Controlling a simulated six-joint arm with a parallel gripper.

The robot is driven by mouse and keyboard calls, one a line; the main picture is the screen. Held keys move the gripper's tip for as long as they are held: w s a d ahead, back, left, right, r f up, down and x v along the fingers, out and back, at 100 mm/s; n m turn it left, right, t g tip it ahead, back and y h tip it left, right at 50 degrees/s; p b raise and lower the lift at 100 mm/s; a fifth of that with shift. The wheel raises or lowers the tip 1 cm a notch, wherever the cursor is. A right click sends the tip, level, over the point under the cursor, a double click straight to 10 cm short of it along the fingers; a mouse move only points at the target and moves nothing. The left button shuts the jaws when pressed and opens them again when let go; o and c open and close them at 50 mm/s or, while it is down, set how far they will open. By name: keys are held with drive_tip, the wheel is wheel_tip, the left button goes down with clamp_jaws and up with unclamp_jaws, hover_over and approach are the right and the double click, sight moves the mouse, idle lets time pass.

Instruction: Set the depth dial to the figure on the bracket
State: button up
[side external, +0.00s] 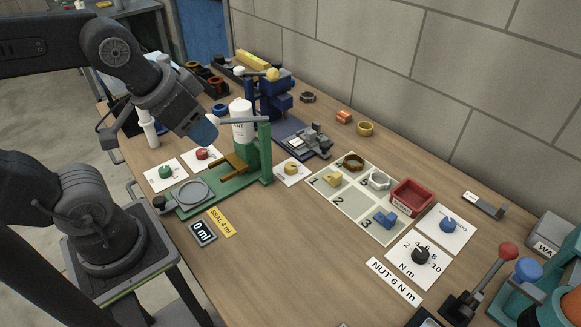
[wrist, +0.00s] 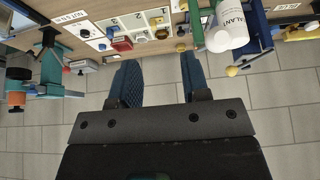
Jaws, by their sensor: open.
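My gripper (side external: 204,133) hangs over the back left of the bench, left of the green stand. In the wrist view its two blue fingers (wrist: 158,64) are apart with nothing between them. A black dial (side external: 420,255) sits on a white card marked with figures up to 10 and "N m", at the front right. A blue knob (side external: 447,224) sits on another white card just behind it; its print is too small to read. I cannot tell which is the depth dial. A grey angled piece (side external: 485,206) with a small white tag, possibly the bracket, lies further right; its figure is unreadable.
A green stand (side external: 266,152) with a white bottle (side external: 242,125) is right of my gripper. A blue press (side external: 272,98) stands behind. A numbered board (side external: 345,205) and red tray (side external: 411,196) fill the middle right. Levers (side external: 490,275) stand front right. The front middle is clear.

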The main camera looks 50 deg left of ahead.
drive_tip(key=shift+o, duration=1.3)
drive_tip(key=shift+w, duration=0.25)
drive_tip(key=shift+o, duration=0.6)
drive_tip(key=w+f+m+g, duration=0.1)
drive_tip(key=w+m, duration=0.5)
drive_tip(key=w, duration=0.3)
drive_tip(key=shift+a+m, duration=0.3)
drive_tip(key=shift+a, duration=0.05)
drive_tip(key=m+g, duration=0.4)
drive_tip(key=m, duration=0.8)
hover_over(291, 165)
wheel_tip(291, 165, down, 18)
drive_tip(key=shift+d+f, duration=0.1)
drive_tip(key=shift+f, duration=0.15)
drive_tip(key=shift+f+g, duration=0.25)
drive_tip(key=shift+g, duration=0.05)
drive_tip(key=shift+f, duration=3.6)
drive_tip(key=shift+c, duration=0.4)
